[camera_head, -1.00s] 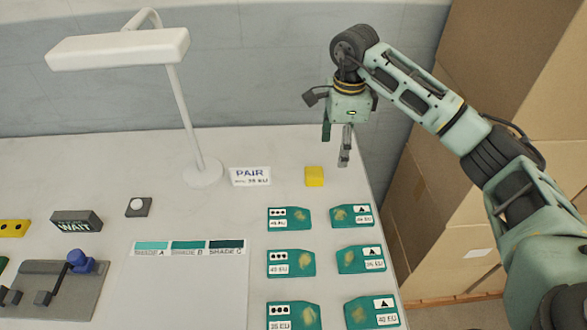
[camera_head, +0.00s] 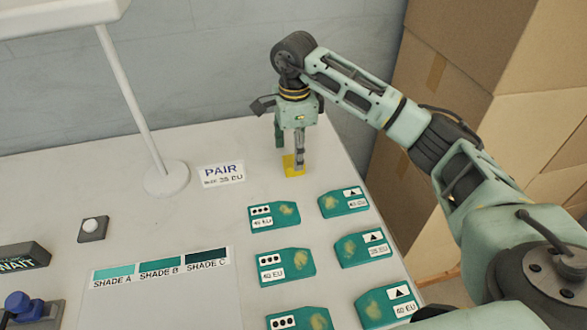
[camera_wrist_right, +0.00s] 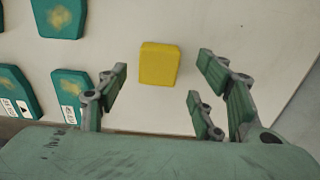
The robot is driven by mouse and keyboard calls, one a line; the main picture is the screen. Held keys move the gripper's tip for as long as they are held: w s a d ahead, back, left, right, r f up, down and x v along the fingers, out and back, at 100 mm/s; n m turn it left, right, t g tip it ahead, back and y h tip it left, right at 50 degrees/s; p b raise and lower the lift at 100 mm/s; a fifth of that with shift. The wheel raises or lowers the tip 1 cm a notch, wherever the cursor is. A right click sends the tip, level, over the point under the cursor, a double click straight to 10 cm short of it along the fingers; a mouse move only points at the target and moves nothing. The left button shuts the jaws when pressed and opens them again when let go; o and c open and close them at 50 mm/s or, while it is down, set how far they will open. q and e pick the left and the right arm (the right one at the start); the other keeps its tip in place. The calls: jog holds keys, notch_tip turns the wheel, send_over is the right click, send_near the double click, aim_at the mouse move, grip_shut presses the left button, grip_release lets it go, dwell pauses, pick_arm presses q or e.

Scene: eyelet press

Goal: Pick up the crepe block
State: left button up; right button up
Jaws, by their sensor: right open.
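The crepe block is a small yellow block (camera_head: 291,168) on the white table, right of the PAIR sign. In the head view my right gripper (camera_head: 289,158) hangs fingers down over it and partly hides it. In the right wrist view the yellow block (camera_wrist_right: 160,64) lies whole and flat, ahead of the gap between the open fingers (camera_wrist_right: 158,90). The fingers stand on either side of that gap with nothing between them, and I see no contact with the block. My left gripper is not in view.
Several green eyelet pieces (camera_head: 274,216) lie in two columns in front of the block. The PAIR sign (camera_head: 221,174) and the lamp base (camera_head: 166,179) stand left of it. The shade card (camera_head: 160,265) lies nearer. Cardboard boxes (camera_head: 480,60) stand beyond the table's right edge.

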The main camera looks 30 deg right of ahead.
aim_at(293, 160)
notch_tip(293, 160, down, 4)
jog(key=shift+a+b, duration=0.15)
jog(key=shift+b, duration=0.8)
jog(key=shift+r, duration=0.1)
jog(key=shift+s, duration=0.1)
jog(key=shift+c, duration=0.5)
jog(key=c, duration=1.2)
